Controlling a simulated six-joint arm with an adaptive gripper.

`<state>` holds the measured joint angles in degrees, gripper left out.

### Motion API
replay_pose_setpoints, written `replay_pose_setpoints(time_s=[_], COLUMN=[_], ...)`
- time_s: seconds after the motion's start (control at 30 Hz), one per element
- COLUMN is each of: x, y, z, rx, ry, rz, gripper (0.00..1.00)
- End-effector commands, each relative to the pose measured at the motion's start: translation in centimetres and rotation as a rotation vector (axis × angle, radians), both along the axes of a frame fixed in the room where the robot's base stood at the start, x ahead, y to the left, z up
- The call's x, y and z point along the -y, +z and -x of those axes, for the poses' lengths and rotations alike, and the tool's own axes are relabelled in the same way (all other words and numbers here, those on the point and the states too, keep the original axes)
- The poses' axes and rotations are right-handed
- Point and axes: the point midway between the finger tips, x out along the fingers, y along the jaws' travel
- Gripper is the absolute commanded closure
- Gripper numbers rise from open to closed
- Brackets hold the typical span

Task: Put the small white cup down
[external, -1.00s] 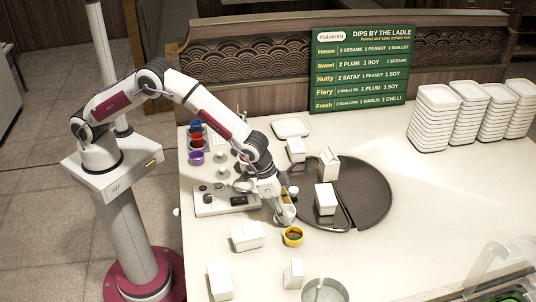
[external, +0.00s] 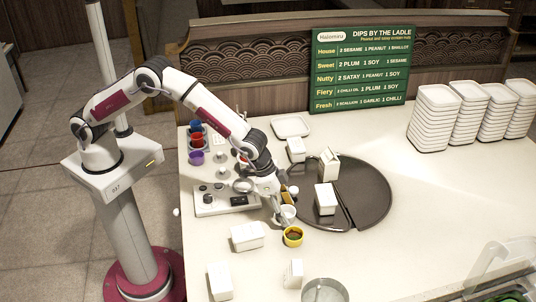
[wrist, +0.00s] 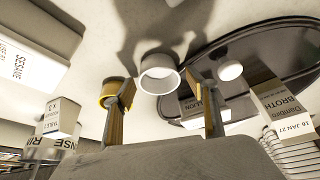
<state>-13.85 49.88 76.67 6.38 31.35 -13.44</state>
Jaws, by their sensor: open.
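The small white cup (external: 288,213) stands on the pale counter, just behind the yellow bowl (external: 293,237) and close to the dark round tray's left edge. In the wrist view the cup (wrist: 160,75) shows its round open rim, apparently upright, centred beyond my fingertips. My gripper (wrist: 164,88) is open, with one finger on each side of the cup and visible gaps. In the external view my gripper (external: 279,208) is right beside the cup and partly hides it. The yellow bowl (wrist: 108,94) is behind my left finger in the wrist view.
The dark round tray (external: 372,195) holds white cartons (external: 326,199). A white box (external: 247,236) lies left of the yellow bowl. A metal pot (external: 324,291) is at the front. A grey control panel (external: 212,204) is behind left.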

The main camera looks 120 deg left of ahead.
Motion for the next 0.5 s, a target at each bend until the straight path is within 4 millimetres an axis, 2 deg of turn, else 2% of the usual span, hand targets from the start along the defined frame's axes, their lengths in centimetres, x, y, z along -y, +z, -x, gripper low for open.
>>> replay_pose_setpoints(time_s=[0.5], x=[0.8], y=[5.3], z=[2.0], rx=[0.003], ry=[0.0], rz=[0.0], gripper=[0.43])
